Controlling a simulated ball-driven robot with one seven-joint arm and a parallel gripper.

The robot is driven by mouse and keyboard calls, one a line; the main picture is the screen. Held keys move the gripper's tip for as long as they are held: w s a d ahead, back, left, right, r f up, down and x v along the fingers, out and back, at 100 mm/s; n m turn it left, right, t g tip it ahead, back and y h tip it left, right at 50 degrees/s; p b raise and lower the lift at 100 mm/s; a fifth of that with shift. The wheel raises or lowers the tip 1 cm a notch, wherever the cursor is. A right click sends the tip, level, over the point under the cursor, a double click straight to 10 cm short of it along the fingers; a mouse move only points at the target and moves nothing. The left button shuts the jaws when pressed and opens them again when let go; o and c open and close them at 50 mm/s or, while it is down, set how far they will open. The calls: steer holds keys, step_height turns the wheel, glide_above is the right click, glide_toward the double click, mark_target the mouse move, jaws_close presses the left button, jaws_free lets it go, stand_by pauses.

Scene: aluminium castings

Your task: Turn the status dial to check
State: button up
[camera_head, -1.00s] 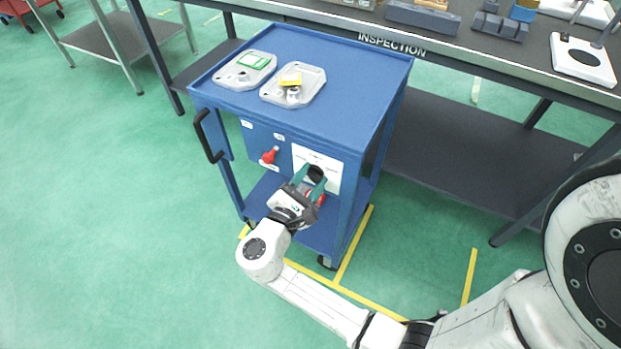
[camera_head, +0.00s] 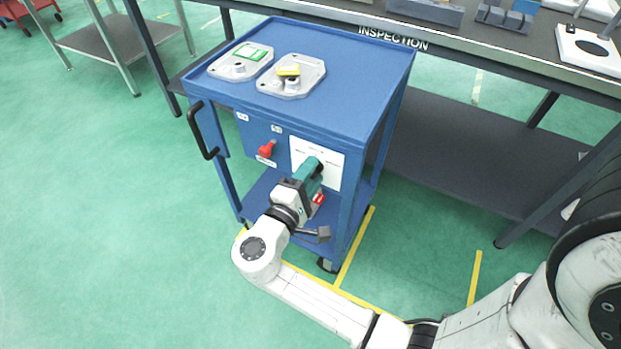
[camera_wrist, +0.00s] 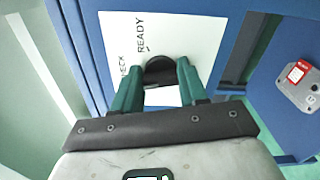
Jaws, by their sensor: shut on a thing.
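The status dial (camera_wrist: 160,68) is a dark round knob on a white plate (camera_wrist: 195,30) on the front of the blue cart. READY and part of CHECK are printed on the plate in the wrist view. My gripper (camera_head: 315,166) has teal fingers, one on each side of the dial, shut on it. In the wrist view the grip is seen from behind the fingers. In the head view my fingers hide the dial, and the plate (camera_head: 332,165) shows around them. The dial's pointer direction cannot be made out.
A red knob (camera_head: 266,150) sits left of the plate. Two grey castings (camera_head: 240,63) (camera_head: 292,75) lie on the cart top (camera_head: 345,70). A red-tagged casting (camera_wrist: 300,85) shows on the right in the wrist view. A black handle (camera_head: 201,135) is on the cart's left; the inspection bench (camera_head: 470,55) stands behind.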

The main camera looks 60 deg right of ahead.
steer(key=shift+f+m+b, duration=0.15)
steer(key=shift+m+b, duration=0.5)
steer(key=shift+m, duration=0.45)
steer(key=o, duration=1.1)
steer(key=shift+c, duration=0.2)
steer(key=a, duration=1)
steer(key=shift+s+a+p, duration=0.2)
steer(key=shift+a+p, duration=0.15)
steer(key=shift+a, duration=0.05)
